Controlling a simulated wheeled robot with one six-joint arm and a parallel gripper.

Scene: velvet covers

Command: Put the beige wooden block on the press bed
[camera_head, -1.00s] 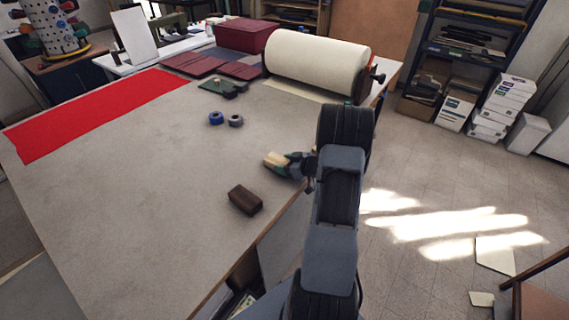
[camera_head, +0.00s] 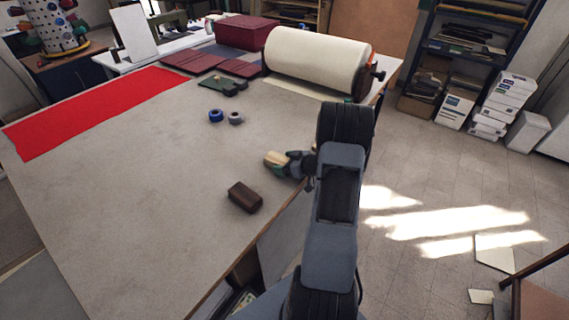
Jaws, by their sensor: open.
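The beige wooden block (camera_head: 272,157) lies on the grey table near its right edge. My gripper (camera_head: 277,162) reaches in from the right with its dark green fingers low at the block. The jaws are open around or beside the block; the view is too small to tell whether they touch it. Part of the block is hidden by the fingers. A small dark green press (camera_head: 221,85) stands farther back on the table, in front of the dark red covers. Its bed is too small to make out clearly.
A dark brown block (camera_head: 244,197) lies nearer on the table (camera_head: 120,190). Blue (camera_head: 216,116) and grey (camera_head: 236,118) rolls sit between my gripper and the press. A large cream roll (camera_head: 316,62) stands at the back right. Red cloth (camera_head: 95,110) covers the left; the middle is clear.

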